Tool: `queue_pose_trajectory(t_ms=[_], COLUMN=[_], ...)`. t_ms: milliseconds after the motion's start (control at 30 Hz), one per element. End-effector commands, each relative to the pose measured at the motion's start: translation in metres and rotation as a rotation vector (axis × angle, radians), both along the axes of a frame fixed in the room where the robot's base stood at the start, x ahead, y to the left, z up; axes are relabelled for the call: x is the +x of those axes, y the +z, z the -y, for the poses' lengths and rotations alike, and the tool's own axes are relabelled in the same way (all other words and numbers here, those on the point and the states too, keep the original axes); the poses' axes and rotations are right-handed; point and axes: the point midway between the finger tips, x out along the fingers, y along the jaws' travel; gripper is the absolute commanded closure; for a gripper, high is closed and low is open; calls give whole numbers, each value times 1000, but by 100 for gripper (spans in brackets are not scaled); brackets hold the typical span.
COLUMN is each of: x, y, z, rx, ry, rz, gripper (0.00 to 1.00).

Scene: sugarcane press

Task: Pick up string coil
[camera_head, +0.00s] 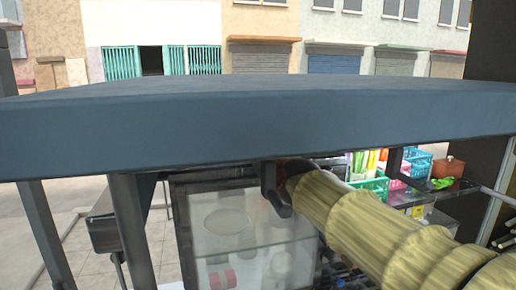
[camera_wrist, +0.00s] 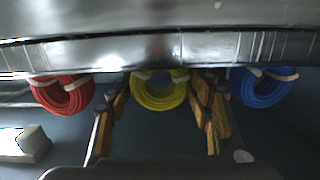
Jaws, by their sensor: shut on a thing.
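A yellow string coil (camera_wrist: 160,94) hangs in the middle of the wrist view, below a grey metal edge, with a pale tie at its top. A red string coil (camera_wrist: 62,95) hangs to its left and a blue string coil (camera_wrist: 263,88) to its right. My gripper (camera_wrist: 161,84) has one finger on each side of the yellow coil and is shut on it. The red and blue coils are outside the fingers. In the head view, no coil shows and my fingers cannot be made out; my sleeved arm reaches beneath the blue-grey counter.
The wide blue-grey counter (camera_head: 250,120) crosses the head view above my arm. A glass-fronted cabinet (camera_head: 240,235) stands below it. Colourful baskets (camera_head: 372,186) are at the right. A metal ledge (camera_wrist: 160,50) runs just above the coils. A white block (camera_wrist: 24,145) is at the lower left.

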Motion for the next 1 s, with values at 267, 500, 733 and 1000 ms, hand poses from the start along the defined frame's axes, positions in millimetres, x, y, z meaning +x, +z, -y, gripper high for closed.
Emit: queue_pose_trajectory(t_ms=[267, 500, 733, 1000], x=[0, 0, 0, -51], y=[0, 1, 18, 18], z=[0, 0, 0, 15], rx=[0, 0, 0, 1], ry=[0, 0, 0, 0], rz=[0, 0, 0, 3], gripper=[72, 72, 72, 72])
